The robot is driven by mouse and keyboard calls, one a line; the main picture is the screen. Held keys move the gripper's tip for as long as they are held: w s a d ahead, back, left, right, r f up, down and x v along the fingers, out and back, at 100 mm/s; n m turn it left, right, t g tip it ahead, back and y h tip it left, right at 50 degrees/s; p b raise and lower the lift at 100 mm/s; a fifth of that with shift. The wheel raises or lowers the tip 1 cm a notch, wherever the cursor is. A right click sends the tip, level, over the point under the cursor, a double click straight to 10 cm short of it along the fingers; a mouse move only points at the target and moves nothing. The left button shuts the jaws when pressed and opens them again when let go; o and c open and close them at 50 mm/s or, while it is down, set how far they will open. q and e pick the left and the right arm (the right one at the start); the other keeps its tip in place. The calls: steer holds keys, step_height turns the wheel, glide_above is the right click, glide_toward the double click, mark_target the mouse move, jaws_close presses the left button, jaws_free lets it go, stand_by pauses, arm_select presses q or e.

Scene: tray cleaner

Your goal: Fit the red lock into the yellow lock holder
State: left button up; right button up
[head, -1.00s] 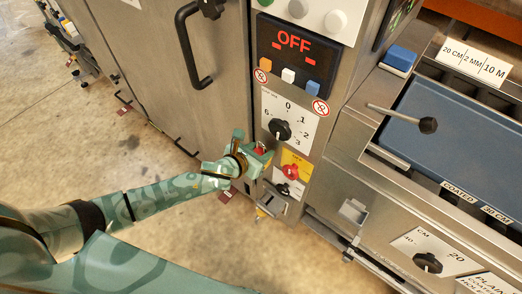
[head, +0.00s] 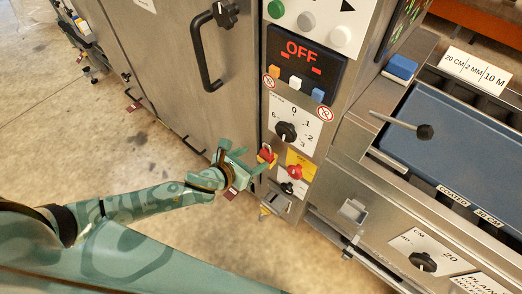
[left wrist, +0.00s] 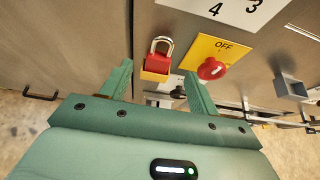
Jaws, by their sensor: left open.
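The red lock (left wrist: 158,61), a padlock with a metal shackle, sits upright in the small yellow lock holder (left wrist: 155,76) on the machine's front panel. In the head view the red lock (head: 266,154) shows just beyond my left gripper's fingers, with part of the yellow holder (head: 267,164) below it. My left gripper (head: 246,162) is open, its fingers pointing at the panel. In the left wrist view my left gripper (left wrist: 157,88) has its fingers spread on either side of the holder, with nothing between them touching the lock. My right gripper is not in view.
A red knob (head: 294,172) on a yellow OFF plate is right of the lock. A dark dial (head: 285,132) is above. A grey bracket (left wrist: 290,87) juts out at the right. A door handle (head: 201,50) is at upper left.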

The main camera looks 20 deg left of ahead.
arm_select(q)
steer(key=v, duration=0.4)
steer(key=shift+f+p, duration=0.1)
steer(key=shift+p, duration=0.3)
steer(key=s+a+f+n+g+y, duration=0.25)
steer(key=s+a+f+n, duration=0.25)
steer(key=s+f+n, duration=0.45)
steer(key=s+a+f+n+g+y, duration=0.3)
steer(key=s+f+n, duration=0.4)
steer(key=f+n, duration=0.6)
steer(key=s+f+n+g, duration=0.2)
steer(key=s+f+n, duration=0.2)
steer(key=s, duration=0.9)
steer(key=s+d+f+n+g+h, duration=0.1)
steer(key=s+f+n+g, duration=0.2)
steer(key=s+n, duration=0.7)
steer(key=s+f, duration=0.2)
steer(key=s, duration=0.2)
steer(key=shift+d+f+g, duration=0.3)
steer(key=shift+f+g, duration=0.05)
